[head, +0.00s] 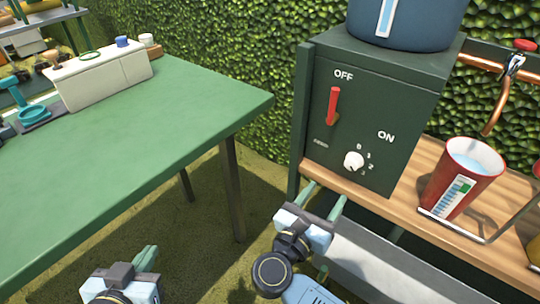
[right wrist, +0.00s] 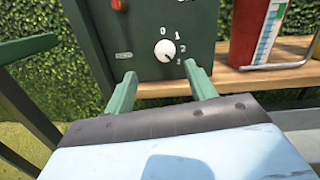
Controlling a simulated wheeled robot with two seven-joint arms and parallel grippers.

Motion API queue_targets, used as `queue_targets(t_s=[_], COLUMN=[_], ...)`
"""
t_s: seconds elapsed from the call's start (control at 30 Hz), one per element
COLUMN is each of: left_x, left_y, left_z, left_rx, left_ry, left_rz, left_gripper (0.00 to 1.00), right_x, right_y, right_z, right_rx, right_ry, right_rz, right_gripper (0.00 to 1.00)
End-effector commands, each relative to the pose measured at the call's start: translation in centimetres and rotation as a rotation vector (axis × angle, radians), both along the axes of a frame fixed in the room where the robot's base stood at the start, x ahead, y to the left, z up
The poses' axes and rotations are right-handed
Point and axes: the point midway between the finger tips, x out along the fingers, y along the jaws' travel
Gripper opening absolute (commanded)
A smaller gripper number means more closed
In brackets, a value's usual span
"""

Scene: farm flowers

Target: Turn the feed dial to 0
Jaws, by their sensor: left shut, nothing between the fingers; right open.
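The feed dial (head: 354,161) is a small round white knob low on the front of a dark green box (head: 385,85). It also shows in the right wrist view (right wrist: 165,50), ringed by the marks 0, 1, 2 and 3. Its dark pointer line seems to aim toward the lower right, near 3. My right gripper (head: 325,197) is open and empty, below and in front of the dial. In the right wrist view its fingers (right wrist: 160,88) stand apart with the dial beyond and between them, not touched. My left gripper (head: 147,256) is shut and empty at the lower left.
A red OFF/ON lever (head: 333,106) points up at OFF, above and left of the dial. A red cup (head: 462,178) stands on the wooden shelf (head: 400,215) to the right. A green table (head: 140,130) fills the left. Grass lies between.

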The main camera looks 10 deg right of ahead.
Motion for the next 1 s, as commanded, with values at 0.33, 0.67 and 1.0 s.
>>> queue_targets(t_s=[0.33,0.67,1.0], left_x=[0.1,1.0,0.3], left_y=[-0.5,-1.7,-2.3], left_z=[3.5,8.5,12.9], left_rx=[-0.040,-0.130,-0.211], left_ry=[-0.129,-0.434,-0.694], left_rz=[-0.006,-0.030,-0.045], left_gripper=[0.00,0.00,0.00], right_x=[0.1,4.2,6.9], right_y=[-1.5,-6.2,-9.4], right_z=[-1.4,-1.4,-1.4], right_rx=[0.131,0.127,0.128], right_ry=[-0.018,-0.018,-0.016], right_rz=[-0.042,-0.042,-0.040], right_gripper=[0.55,0.55,0.55])
